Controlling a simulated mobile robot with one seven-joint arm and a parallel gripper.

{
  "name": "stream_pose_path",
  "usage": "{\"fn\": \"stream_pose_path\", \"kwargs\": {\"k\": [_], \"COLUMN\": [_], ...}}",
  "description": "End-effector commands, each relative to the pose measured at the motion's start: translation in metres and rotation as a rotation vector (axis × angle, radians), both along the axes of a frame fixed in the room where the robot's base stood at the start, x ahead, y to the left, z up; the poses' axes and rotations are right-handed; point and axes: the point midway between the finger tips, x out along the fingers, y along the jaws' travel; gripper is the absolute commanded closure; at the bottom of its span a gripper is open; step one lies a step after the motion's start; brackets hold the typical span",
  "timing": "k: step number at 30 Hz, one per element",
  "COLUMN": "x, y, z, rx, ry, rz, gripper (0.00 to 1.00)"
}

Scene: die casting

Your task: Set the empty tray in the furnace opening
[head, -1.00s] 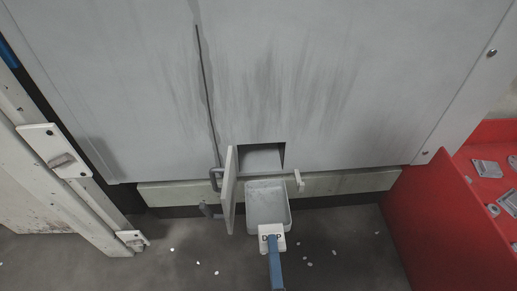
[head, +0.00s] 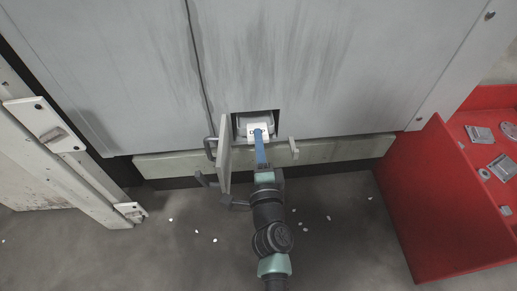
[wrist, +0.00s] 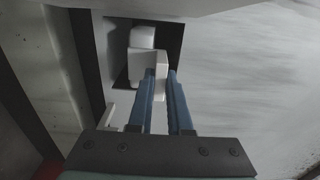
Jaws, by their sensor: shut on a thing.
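The empty tray (head: 243,120) is inside the furnace opening (head: 277,116) in the grey wall, with little of it showing in the head view. Its white lettered grip block (head: 252,131) is at the mouth of the opening. My gripper (head: 259,139) is shut on this block, with its blue fingers reaching in from the front. In the wrist view my gripper (wrist: 162,76) pinches the white block (wrist: 161,69), and the pale tray (wrist: 141,62) lies beyond it inside the dark opening (wrist: 117,50). The tray's underside and its contact with the opening's floor are hidden.
The small furnace door (head: 224,155) stands swung open just left of the opening. A pale latch bracket (head: 294,147) sticks out at the right. A red bin (head: 420,205) with metal parts is at far right. A white frame (head: 50,150) stands left.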

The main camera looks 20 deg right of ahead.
Motion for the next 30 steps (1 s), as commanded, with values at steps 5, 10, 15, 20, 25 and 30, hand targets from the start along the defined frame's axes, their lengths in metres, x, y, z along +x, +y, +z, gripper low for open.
{"fn": "stream_pose_path", "kwargs": {"k": [5, 10, 15, 20, 25, 30], "x": [0.004, 0.003, 0.003, 0.003, 0.003, 0.003], "y": [-0.001, -0.001, -0.001, -0.001, -0.001, -0.001], "z": [-0.013, -0.032, -0.034, -0.033, -0.038, -0.038], "rx": [0.001, 0.0, -0.001, -0.001, 0.0, 0.001], "ry": [-0.001, -0.003, -0.004, -0.004, -0.003, 0.0], "rz": [0.001, 0.0, 0.001, 0.001, 0.001, 0.0], "gripper": [1.0, 1.0, 1.0, 1.0, 1.0, 0.56]}}
